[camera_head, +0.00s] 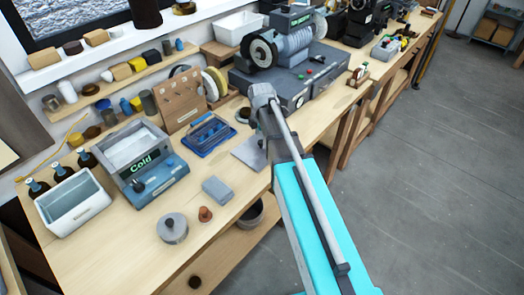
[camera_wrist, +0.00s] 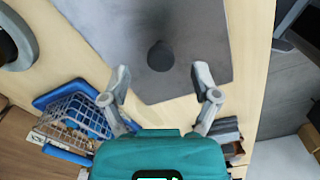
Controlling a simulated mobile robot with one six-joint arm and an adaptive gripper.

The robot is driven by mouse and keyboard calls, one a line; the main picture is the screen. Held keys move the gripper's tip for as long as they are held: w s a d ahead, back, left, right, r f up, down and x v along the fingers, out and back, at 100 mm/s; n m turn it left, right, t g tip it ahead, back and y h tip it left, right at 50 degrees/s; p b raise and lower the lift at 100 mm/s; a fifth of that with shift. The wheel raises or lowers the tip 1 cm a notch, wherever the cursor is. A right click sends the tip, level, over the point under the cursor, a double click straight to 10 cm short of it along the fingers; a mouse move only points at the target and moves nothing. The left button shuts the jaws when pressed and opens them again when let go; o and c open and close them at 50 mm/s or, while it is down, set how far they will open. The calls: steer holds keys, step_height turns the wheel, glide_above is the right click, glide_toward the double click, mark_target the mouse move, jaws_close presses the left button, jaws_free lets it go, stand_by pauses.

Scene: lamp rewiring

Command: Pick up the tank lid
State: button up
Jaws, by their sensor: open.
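The tank lid (camera_wrist: 190,25) is a flat grey plate with a dark round knob (camera_wrist: 160,56) in the wrist view. In the head view the lid (camera_head: 247,153) lies on the bench, partly covered by my arm. My gripper (camera_wrist: 161,72) is open and empty, with one finger on each side of the knob in the wrist picture. The height left between fingers and knob is hard to tell. The fingers are hidden behind my arm in the head view. The tank (camera_head: 158,183), a grey box marked "Cold", stands open at the left.
A blue tray with a wire basket (camera_head: 208,133) is left of the lid. A grey block (camera_head: 216,190) and a round grey weight-like piece (camera_head: 172,228) lie nearer the front. A grinder-like machine (camera_head: 290,50) stands behind. Bare bench lies at the front.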

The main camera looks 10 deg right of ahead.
steer(key=shift+f+b, duration=1.1)
steer(key=shift+f, duration=0.3)
jaws_close()
